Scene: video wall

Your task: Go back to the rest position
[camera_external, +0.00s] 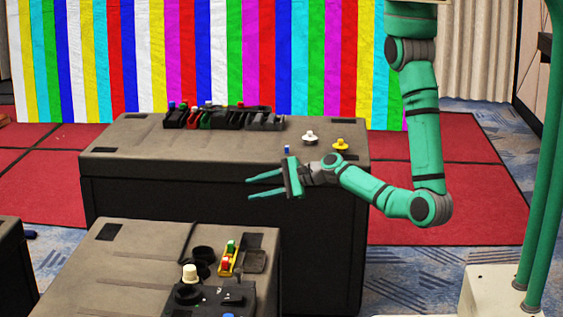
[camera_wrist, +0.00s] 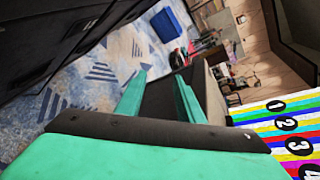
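My gripper (camera_external: 249,189) is green and dark grey, at the front side of the far dark table (camera_external: 130,160), with its fingers pointing left. In the wrist view its two green fingers (camera_wrist: 160,78) stand apart with nothing between them, so it is open and empty. My arm hangs from the upper right, bends at a low elbow and reaches left past the right part of that table. Whether the fingers touch the table's side cannot be told.
A small blue piece (camera_external: 287,149), a white piece (camera_external: 310,137) and a yellow piece (camera_external: 340,144) stand on the far table near my wrist. Several dark holders (camera_external: 230,116) line its back. A nearer dark table (camera_external: 130,240) carries a white knob (camera_external: 190,273) and a yellow holder (camera_external: 226,262).

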